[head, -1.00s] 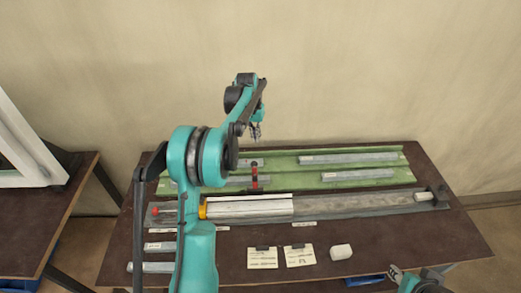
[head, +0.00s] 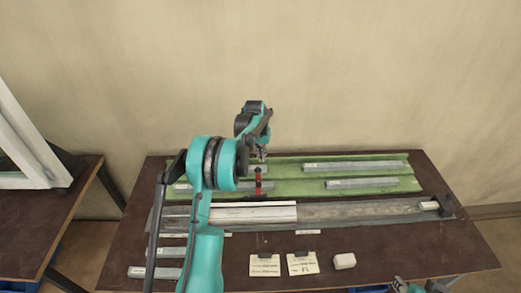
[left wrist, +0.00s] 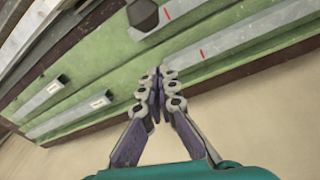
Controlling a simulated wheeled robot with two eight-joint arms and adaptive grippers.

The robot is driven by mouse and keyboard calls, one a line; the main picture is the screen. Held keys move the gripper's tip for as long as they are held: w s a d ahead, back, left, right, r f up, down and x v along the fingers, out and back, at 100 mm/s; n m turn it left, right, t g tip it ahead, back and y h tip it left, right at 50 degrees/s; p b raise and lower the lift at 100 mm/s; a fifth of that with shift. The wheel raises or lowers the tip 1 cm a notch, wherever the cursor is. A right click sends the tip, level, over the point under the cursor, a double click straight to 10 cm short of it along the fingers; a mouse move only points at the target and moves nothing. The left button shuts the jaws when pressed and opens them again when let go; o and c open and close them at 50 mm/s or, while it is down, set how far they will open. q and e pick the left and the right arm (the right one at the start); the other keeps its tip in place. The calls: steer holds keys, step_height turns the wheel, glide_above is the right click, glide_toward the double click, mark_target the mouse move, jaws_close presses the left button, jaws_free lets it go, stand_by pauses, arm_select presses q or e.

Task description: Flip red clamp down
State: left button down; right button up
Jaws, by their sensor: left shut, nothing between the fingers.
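The red clamp (head: 258,184) stands at the front edge of the green tray (head: 290,187), left of its middle; parts of it are dark. My left gripper (head: 262,158) is just behind and above the clamp, over the back of the tray, with its fingers shut and empty. In the left wrist view its fingertips (left wrist: 160,72) meet over the green surface, near a grey bar. A dark hexagonal knob (left wrist: 143,14) shows at the top of that view; I cannot tell whether it belongs to the clamp. Only a small part of my right arm shows at the bottom edge.
Several grey bars, such as one at the right (head: 362,183), lie on the green tray. A long grey rail with a white profile (head: 255,214) runs in front. Two paper cards (head: 264,265) and a white block (head: 344,261) lie nearer.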

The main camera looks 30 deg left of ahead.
arm_select(q)
steer(key=s, duration=0.2)
steer(key=s+d, duration=0.1)
steer(key=shift+s+f, duration=0.2)
steer(key=shift+s, duration=0.15)
steer(key=shift+s+d+r, duration=0.1)
steer(key=shift+s+r, duration=0.1)
